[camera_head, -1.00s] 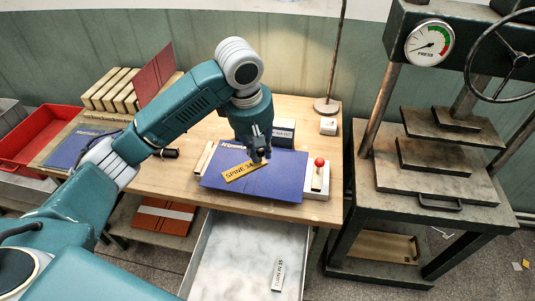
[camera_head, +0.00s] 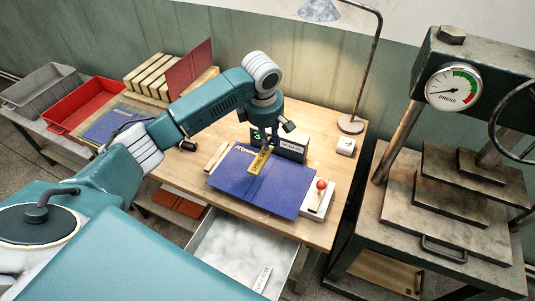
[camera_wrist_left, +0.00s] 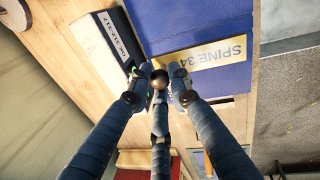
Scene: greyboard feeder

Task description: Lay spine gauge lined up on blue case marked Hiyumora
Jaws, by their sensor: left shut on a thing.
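The blue case (camera_head: 253,187) lies flat on the wooden bench, with gold lettering along its far edge that is partly hidden and too small to read fully. The brass spine gauge (camera_head: 260,162), marked SPINE 34, is over the case's far part, its length pointing away from me. My left gripper (camera_head: 264,141) is shut on its far end. In the left wrist view the gauge (camera_wrist_left: 218,54) runs out from between the fingers (camera_wrist_left: 160,74) across the blue cover (camera_wrist_left: 185,22). I cannot tell whether it touches the cover. My right gripper is not in view.
A black labelled box (camera_head: 290,148) stands close behind the case. A white block with a red knob (camera_head: 320,185) is to the right, a pale strip (camera_head: 217,157) to the left. An open drawer (camera_head: 235,255) is in front. The press (camera_head: 450,185) stands at right.

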